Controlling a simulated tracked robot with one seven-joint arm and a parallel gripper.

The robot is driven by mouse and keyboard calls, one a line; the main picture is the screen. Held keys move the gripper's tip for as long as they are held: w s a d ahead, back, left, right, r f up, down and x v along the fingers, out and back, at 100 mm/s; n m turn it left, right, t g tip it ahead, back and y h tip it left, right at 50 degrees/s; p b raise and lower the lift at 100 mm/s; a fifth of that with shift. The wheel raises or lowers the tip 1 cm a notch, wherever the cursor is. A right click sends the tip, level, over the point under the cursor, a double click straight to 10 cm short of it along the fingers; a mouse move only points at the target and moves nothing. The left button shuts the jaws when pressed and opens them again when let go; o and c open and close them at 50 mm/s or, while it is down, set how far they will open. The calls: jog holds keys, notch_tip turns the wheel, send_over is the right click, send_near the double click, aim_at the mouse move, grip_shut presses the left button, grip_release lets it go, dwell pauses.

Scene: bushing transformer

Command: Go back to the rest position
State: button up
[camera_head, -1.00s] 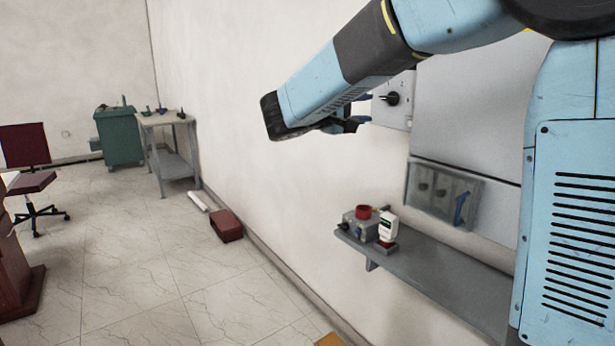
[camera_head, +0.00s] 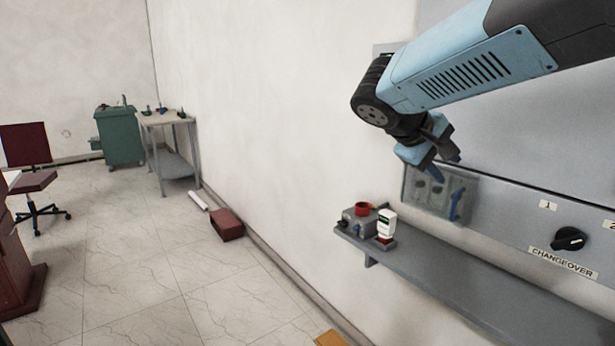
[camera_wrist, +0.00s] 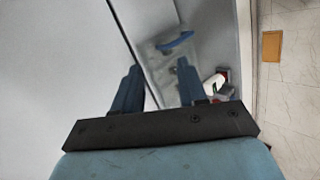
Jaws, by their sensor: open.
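My gripper (camera_head: 450,166) is in the upper right of the head view, at the end of my blue and black arm. It points down and to the right, in front of the grey wall panel. In the wrist view my gripper (camera_wrist: 160,85) shows two blue fingers spread apart with nothing between them. Below it in the head view is a clear cover (camera_head: 436,196) with a blue handle on the panel. This cover also shows in the wrist view (camera_wrist: 160,62), beyond the fingers.
A grey shelf (camera_head: 450,281) juts out under the panel, with a red-topped grey box (camera_head: 358,221) and a white device (camera_head: 387,225) on it. A changeover knob (camera_head: 568,239) is at the right. A dark red box (camera_head: 227,225) lies by the wall.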

jog(key=s+a+f+m+y, duration=0.1)
jog(key=s+f+m+y, duration=0.1)
jog(key=s, duration=0.5)
jog(key=s+a+f+m+t+y, duration=0.1)
jog(key=s+f+m+y, duration=0.1)
jog(key=s+f+y, duration=0.3)
jog(key=shift+s+f+y, duration=0.15)
jog(key=shift+s+y, duration=0.85)
jog(key=shift+s, duration=0.1)
jog(key=shift+a, duration=0.1)
